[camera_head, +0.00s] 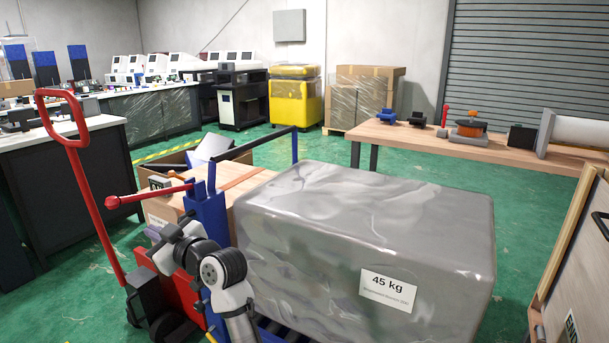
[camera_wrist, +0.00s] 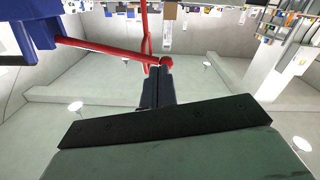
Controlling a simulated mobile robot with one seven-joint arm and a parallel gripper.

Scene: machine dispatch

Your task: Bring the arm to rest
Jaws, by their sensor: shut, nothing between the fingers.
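My arm (camera_head: 222,268) shows low in the middle-left of the head view, bent, with white-grey links and dark joints. It stands in front of the blue post (camera_head: 207,215) and left of the large grey wrapped load. In the wrist view my gripper (camera_wrist: 158,72) has its dark fingers together, with nothing seen between them. A red lever (camera_wrist: 105,50) with a round red knob (camera_wrist: 166,61) runs from a blue part at upper left to just by the fingertips in that picture. I cannot tell whether they touch. The fingertips are not clear in the head view.
The wrapped load (camera_head: 370,225), marked 45 kg, fills the middle right. A red pallet-truck handle (camera_head: 85,190) rises at left. A wooden-topped table (camera_head: 400,137) with parts stands behind, and a wooden crate (camera_head: 575,265) at far right. Green floor (camera_head: 525,200) is open between them.

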